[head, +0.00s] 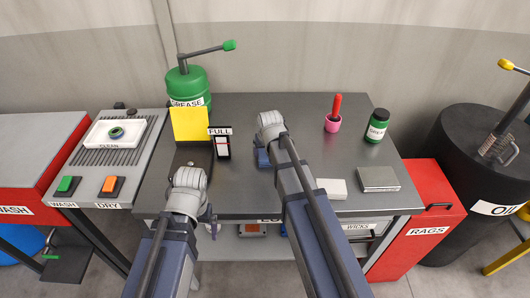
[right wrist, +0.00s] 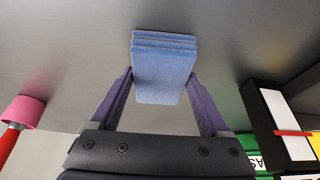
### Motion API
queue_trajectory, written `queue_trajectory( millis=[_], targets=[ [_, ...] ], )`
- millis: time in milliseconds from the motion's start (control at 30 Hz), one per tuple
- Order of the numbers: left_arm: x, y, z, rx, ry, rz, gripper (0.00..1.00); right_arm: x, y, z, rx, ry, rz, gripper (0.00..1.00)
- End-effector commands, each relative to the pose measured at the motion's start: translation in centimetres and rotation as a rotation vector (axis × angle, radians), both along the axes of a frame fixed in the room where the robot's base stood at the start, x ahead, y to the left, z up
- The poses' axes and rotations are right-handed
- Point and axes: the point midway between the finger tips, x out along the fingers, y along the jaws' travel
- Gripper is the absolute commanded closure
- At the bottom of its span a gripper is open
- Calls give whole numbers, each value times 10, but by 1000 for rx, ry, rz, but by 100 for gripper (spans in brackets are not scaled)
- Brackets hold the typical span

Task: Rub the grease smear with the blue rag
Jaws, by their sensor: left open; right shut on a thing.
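The blue rag (right wrist: 163,68) is a folded stack held between the two fingers of my right gripper (right wrist: 163,92) in the right wrist view. In the head view my right gripper (head: 262,158) is over the middle-left of the dark grey table (head: 300,115), mostly hidden by its own arm. Whether the rag touches the tabletop, I cannot tell. My left gripper (head: 210,220) is open near the table's front edge, partly hidden by its wrist. I cannot make out a grease smear in either view.
A black stand marked FULL (head: 221,146), a yellow panel (head: 190,125) and a green grease can (head: 188,85) are left of my right gripper. Back-centre table is clear.

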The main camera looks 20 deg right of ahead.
Motion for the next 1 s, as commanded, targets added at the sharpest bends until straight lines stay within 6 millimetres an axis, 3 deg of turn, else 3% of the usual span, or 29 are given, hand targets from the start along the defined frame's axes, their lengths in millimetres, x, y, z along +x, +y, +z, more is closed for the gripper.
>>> queue_trajectory(
  millis=[167,733,1000],
  targets=[
    [0,0,6,0,0,0,1,0,0,6,0,0,0,64],
    [0,0,59,0,0,0,1,0,0,60,1,-1,0,64],
    [0,0,60,0,0,0,1,0,0,60,1,-1,0,64]
  ],
)
